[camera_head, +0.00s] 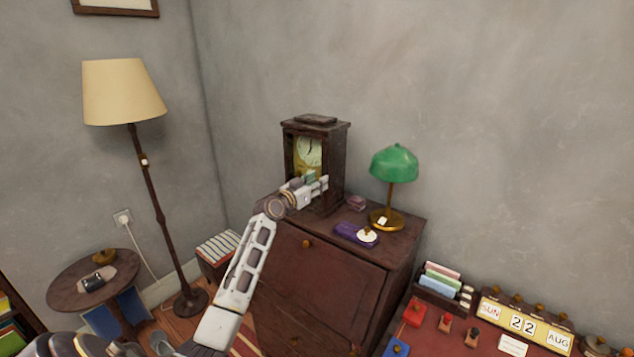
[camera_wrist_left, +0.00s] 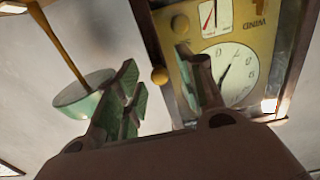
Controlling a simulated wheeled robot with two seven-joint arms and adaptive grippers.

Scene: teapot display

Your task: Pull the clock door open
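The clock (camera_head: 335,155) is a dark wooden case standing on the cabinet, with a pale dial behind its front frame. Its dial (camera_wrist_left: 238,72) appears upside down in the left wrist view. A small round brass knob (camera_wrist_left: 160,75) sits at the dark edge of the clock front. My left gripper (camera_head: 317,184) is in front of the lower clock front. In the left wrist view its green-padded fingers (camera_wrist_left: 160,98) are apart, with the knob showing between them and nothing visibly gripped. I cannot tell whether the clock door is ajar. My right gripper is not in view.
A green lamp (camera_head: 394,165), a purple box (camera_head: 352,234) and a small dark item (camera_head: 356,203) stand on the wooden cabinet (camera_head: 325,275) right of the clock. A floor lamp (camera_head: 150,190) and round table (camera_head: 65,293) are left. A desk with a calendar (camera_head: 522,322) is lower right.

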